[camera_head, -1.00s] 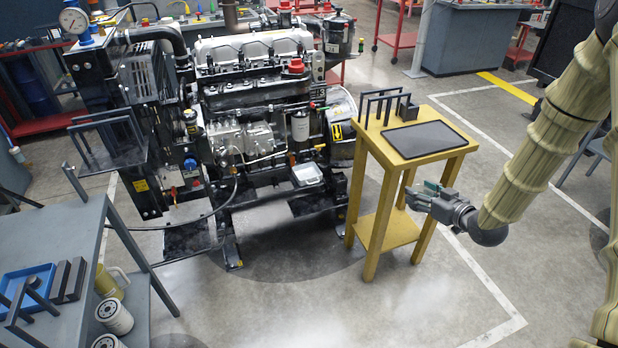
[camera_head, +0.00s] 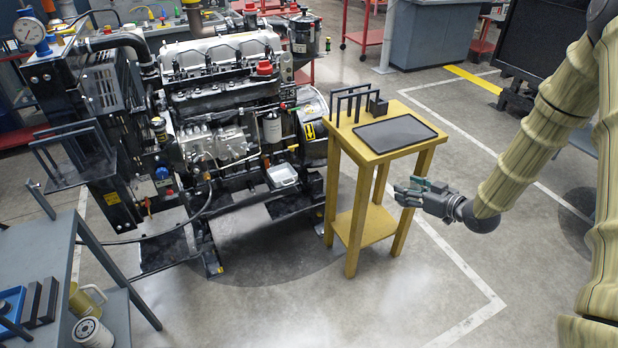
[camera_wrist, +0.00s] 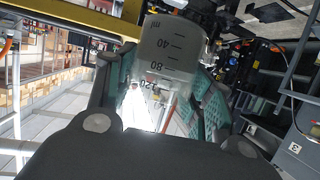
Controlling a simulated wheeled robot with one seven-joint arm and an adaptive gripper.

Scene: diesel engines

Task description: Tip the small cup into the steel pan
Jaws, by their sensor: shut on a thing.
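My gripper (camera_head: 408,192) is just right of the yellow stand, below its top. In the wrist view its green-padded fingers are shut on a small translucent cup (camera_wrist: 172,52) with printed ml marks. The cup's lower part in that view is partly hidden between the fingers, and I cannot tell what is in it. In the head view the cup is too small to make out. A shallow light-grey pan (camera_head: 283,176), which looks like the steel pan, rests low at the front of the engine, left of the stand and apart from my gripper.
The yellow stand (camera_head: 385,158) bears a dark flat tray (camera_head: 396,133) and a dark rack (camera_head: 352,103); it stands between my gripper and the engine (camera_head: 215,110). A grey cart (camera_head: 45,240) is at the left. The floor (camera_head: 300,310) in front is clear.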

